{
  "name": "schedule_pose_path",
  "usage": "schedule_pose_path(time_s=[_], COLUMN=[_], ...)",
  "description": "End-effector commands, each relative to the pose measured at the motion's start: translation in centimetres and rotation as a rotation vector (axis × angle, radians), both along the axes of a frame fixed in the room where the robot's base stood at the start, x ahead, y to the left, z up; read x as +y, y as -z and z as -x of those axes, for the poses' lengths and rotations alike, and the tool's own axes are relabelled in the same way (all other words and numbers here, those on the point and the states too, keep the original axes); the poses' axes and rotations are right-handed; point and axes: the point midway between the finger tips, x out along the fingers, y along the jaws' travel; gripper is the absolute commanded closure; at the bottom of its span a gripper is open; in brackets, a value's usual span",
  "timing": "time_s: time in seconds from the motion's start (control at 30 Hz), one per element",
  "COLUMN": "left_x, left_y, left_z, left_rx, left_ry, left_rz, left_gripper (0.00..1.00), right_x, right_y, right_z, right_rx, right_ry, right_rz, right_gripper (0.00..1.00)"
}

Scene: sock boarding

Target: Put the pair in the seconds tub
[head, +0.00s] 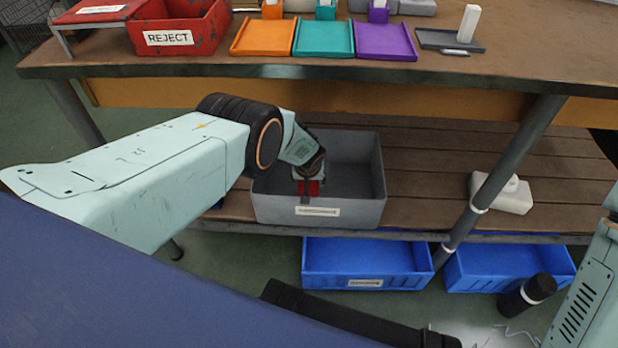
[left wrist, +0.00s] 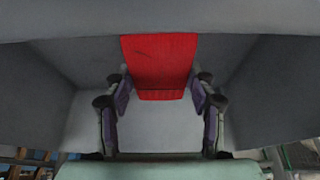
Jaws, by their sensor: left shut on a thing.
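The red ribbed pair (head: 311,188) hangs from my left gripper (head: 308,174) inside the grey tub (head: 375,190) on the lower shelf. The tub has a white label on its front whose text is too small to read. In the left wrist view the red pair (left wrist: 160,55) lies between the two fingers of my left gripper (left wrist: 160,88), with grey tub walls around it and the bare tub floor (left wrist: 160,125) below. My left gripper is shut on the pair. Whether the pair touches the tub floor cannot be told. My right gripper is out of view.
The table above holds a red REJECT bin (head: 190,38) and orange (head: 264,38), teal (head: 323,38) and purple (head: 385,40) trays. Blue crates (head: 365,265) (head: 510,268) stand on the floor.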

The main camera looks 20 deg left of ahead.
Motion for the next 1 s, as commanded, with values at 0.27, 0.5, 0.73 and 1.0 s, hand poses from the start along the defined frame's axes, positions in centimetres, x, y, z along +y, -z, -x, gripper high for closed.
schedule_pose_path(time_s=[0.27,0.5,0.73,1.0], left_x=[0.1,0.1,0.1,0.4], left_y=[0.0,0.0,-0.4,-2.5], left_z=[0.0,0.0,-0.1,-0.1], left_rx=[0.0,0.0,-0.002,0.0], left_ry=[-0.001,-0.001,0.0,-0.001], left_rz=[0.0,0.0,-0.001,0.0], left_gripper=[0.28,0.22,0.22,0.22], right_x=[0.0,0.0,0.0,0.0], right_y=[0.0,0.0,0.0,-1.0], right_z=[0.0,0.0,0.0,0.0], right_rx=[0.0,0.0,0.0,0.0], right_ry=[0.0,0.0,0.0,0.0], right_rz=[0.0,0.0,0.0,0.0], right_gripper=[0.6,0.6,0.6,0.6])
